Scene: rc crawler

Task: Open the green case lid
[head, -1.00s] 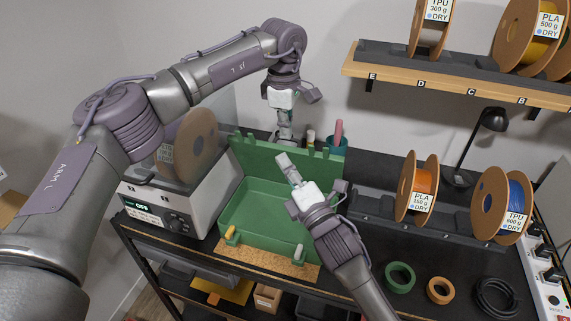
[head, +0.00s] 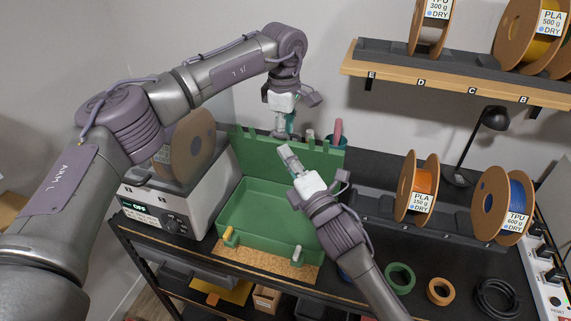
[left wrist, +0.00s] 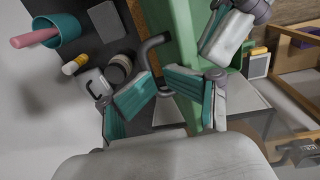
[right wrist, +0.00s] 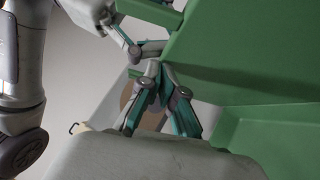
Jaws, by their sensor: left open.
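The green case (head: 262,214) sits on the bench with its tray open and empty-looking. Its green lid (head: 325,160) stands raised, roughly upright, along the back edge. My left gripper (head: 283,132) points down at the lid's top edge, partly hidden behind it. In the left wrist view its jaws (left wrist: 160,88) are apart beside the green lid; contact is unclear. My right gripper (head: 285,152) is in front of the lid's inner face, above the tray. In the right wrist view its fingertips (right wrist: 152,78) come together with nothing visible between them, near the green lid.
A filament dryer (head: 165,210) stands left of the case. A teal cup (head: 340,146) with a pink item is behind the lid. An orange spool (head: 424,185) and a blue spool (head: 503,205) stand at right. Coils lie at front right.

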